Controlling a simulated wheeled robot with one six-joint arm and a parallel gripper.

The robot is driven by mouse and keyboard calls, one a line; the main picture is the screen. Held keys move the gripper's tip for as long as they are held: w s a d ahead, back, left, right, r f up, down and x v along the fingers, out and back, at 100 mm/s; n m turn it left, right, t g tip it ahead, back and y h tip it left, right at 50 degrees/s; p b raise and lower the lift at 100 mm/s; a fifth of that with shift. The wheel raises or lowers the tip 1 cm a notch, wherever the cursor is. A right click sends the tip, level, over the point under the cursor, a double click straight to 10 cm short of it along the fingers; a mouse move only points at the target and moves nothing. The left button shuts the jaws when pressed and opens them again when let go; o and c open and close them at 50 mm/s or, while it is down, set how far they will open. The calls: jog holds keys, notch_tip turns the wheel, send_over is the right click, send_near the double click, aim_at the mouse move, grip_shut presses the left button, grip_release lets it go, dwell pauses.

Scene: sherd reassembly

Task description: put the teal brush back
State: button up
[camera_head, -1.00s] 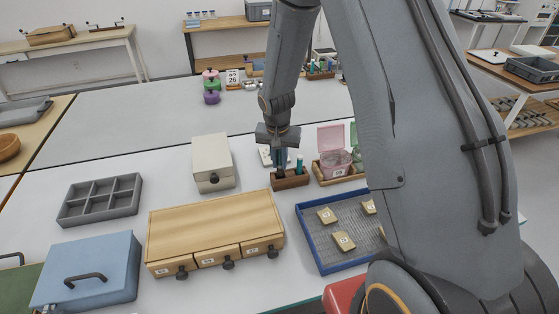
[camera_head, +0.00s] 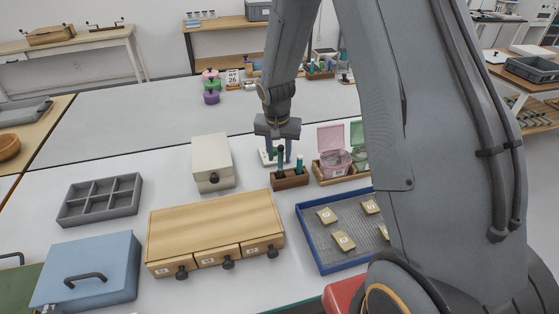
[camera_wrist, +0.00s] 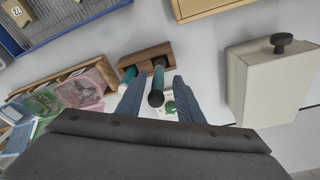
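A small wooden brush holder (camera_head: 290,180) stands on the white table and also shows in the wrist view (camera_wrist: 146,56). Two brush handles stand upright in it: a dark green one (camera_head: 281,160) on the left and a brighter teal one (camera_head: 299,164) on the right. My gripper (camera_head: 279,156) is above the holder, fingers pointing down around the top of the dark green handle. In the wrist view the fingers are spread (camera_wrist: 157,84), with gaps beside the dark-ended handle (camera_wrist: 157,97). The brush ends inside the holder are hidden.
A cream box (camera_head: 212,163) stands left of the holder. Pink (camera_head: 333,160) and green open containers stand close on its right. A wooden drawer unit (camera_head: 215,225) and a blue-rimmed tray (camera_head: 312,247) with tagged sherds lie in front.

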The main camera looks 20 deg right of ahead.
notch_tip(320, 180, up, 9)
jog(key=s+b, duration=0.1)
jog(key=b, duration=0.2)
jog(key=s+n+y, duration=0.1)
jog(key=s+n, duration=0.4)
jog(key=s, duration=1.6)
jog(key=shift+d, duration=0.25)
jog(key=shift+d+r, duration=0.1)
jog(key=shift+r, duration=0.05)
jog(key=shift+c, duration=0.2)
